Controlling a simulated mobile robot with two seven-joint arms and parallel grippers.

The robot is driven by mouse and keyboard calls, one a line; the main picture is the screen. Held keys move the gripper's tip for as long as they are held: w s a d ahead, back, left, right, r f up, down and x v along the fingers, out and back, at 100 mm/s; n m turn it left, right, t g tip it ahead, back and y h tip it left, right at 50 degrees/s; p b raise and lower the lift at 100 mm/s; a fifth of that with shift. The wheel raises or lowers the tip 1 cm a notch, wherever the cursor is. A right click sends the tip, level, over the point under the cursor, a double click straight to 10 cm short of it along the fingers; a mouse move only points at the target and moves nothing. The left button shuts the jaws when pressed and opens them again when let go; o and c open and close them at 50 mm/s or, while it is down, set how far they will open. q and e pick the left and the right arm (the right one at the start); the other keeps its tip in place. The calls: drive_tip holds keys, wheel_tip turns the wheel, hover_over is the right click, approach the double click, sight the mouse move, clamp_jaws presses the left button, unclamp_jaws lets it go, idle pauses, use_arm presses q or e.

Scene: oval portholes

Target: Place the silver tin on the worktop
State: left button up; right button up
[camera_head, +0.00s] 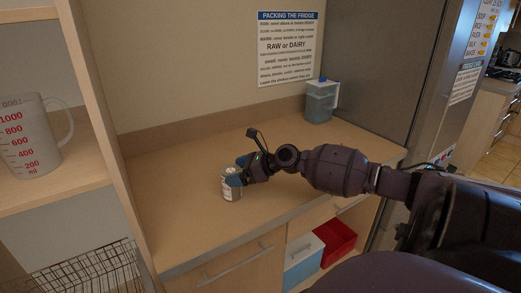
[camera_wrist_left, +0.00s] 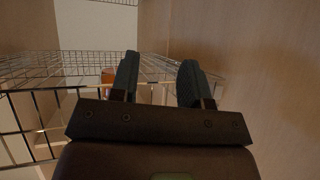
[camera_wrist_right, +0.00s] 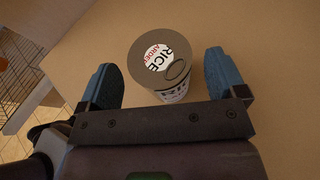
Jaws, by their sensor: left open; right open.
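The silver tin (camera_head: 230,186) stands upright on the wooden worktop (camera_head: 180,215), left of its middle. In the right wrist view the tin (camera_wrist_right: 162,60) shows its top, with a label reading RICE, and a pull ring. My right gripper (camera_head: 239,170) is open at the tin; in the right wrist view its two blue fingers (camera_wrist_right: 163,82) lie on either side of the tin with gaps between. My left gripper (camera_wrist_left: 158,75) is open and empty, beside a wire basket in the left wrist view; it is not in the head view.
A measuring jug (camera_head: 30,140) is on the left shelf. A wire basket (camera_head: 85,270) is low at left. The worktop around the tin is clear.

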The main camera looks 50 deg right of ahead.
drive_tip(key=p+v, duration=0.1)
drive_tip(key=v, duration=0.8)
drive_tip(key=shift+s, duration=0.2)
drive_tip(key=shift+d, duration=0.2)
